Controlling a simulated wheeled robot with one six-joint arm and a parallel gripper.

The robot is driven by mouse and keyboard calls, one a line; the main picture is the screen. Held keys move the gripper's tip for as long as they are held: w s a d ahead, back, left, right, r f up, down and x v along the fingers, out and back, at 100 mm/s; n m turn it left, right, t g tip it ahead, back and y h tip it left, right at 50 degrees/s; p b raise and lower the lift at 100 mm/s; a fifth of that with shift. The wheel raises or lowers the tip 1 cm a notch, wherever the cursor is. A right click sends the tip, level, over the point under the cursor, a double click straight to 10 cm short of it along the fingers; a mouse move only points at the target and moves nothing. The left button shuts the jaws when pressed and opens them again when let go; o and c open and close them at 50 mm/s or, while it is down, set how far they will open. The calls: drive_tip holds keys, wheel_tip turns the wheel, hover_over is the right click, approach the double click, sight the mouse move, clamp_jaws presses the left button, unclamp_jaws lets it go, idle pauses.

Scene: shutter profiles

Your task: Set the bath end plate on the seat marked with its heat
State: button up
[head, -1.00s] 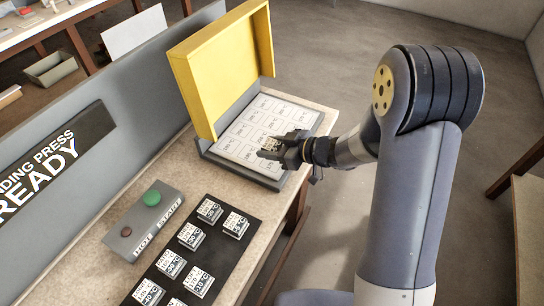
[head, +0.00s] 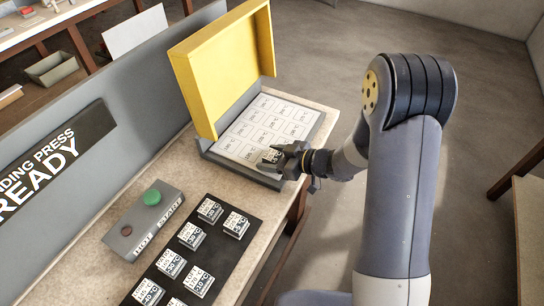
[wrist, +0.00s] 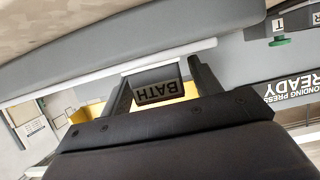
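My gripper (head: 268,162) is over the near edge of the white seat sheet (head: 262,128) in the press. The sheet has a grid of cells marked with temperatures, too small to read surely. In the wrist view a dark block lettered BATH, the bath end plate (wrist: 158,92), sits between the fingertips of my gripper (wrist: 160,85), its lettering upside down. The near cells are partly covered by my gripper.
The yellow press hood (head: 215,70) stands raised along the back of the sheet. A black mat (head: 240,262) holds several other labelled plates. A grey panel reads BONDING PRESS READY (head: 45,165).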

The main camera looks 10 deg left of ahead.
drive_tip(key=shift+o, duration=0.5)
drive_tip(key=shift+r, duration=0.15)
drive_tip(key=shift+d+r, duration=0.1)
drive_tip(key=shift+r, duration=0.05)
drive_tip(key=v, duration=1.1)
drive_tip(key=shift+s+d, duration=0.2)
drive_tip(key=shift+d, duration=0.2)
